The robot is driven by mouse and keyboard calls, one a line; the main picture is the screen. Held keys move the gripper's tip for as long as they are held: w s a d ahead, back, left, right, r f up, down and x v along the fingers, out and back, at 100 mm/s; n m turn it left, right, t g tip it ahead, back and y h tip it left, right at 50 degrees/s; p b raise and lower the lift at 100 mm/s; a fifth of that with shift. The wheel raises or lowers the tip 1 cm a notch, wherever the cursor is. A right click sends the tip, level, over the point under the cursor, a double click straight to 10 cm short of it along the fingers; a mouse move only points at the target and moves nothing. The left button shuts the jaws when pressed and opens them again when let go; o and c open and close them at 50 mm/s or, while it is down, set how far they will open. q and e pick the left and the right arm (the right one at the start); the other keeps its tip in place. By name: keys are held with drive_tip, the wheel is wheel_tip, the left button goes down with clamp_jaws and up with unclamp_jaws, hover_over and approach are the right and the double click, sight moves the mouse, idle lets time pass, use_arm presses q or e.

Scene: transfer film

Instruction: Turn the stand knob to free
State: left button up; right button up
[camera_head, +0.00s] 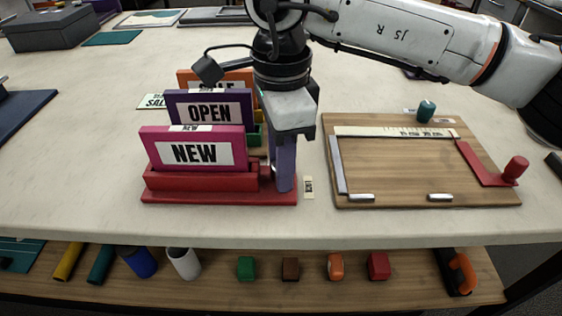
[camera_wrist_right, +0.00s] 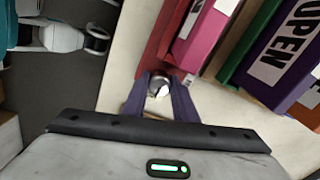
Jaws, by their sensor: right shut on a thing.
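A red stand (camera_head: 180,198) holds a pink NEW card (camera_head: 195,148) at the front left of the table. The knob at the stand's right end shows in the right wrist view as a small silver and white round piece (camera_wrist_right: 158,87). My right gripper (camera_head: 284,182) points down at that end, and its two purple fingers (camera_wrist_right: 163,90) are shut on the knob, one on each side. In the head view the fingers hide the knob. A small label (camera_head: 308,187) lies on the table just right of the fingers. My left gripper is not in view.
Purple OPEN (camera_head: 210,110) and orange SALE cards (camera_head: 215,79) stand behind the pink one. A wooden board (camera_head: 400,170) with a red handle (camera_head: 515,168) lies to the right. Cups and coloured blocks sit on the lower shelf (camera_head: 210,294). The table's left front is clear.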

drive_tip(key=shift+n, duration=0.3)
drive_tip(key=n, duration=0.4)
drive_tip(key=shift+b, duration=0.3)
drive_tip(key=n, duration=0.4)
drive_tip(key=shift+n, duration=0.3)
drive_tip(key=n, duration=0.8)
drive_tip(key=shift+n, duration=0.4)
drive_tip(key=o, duration=1)
drive_tip(key=shift+o, duration=0.2)
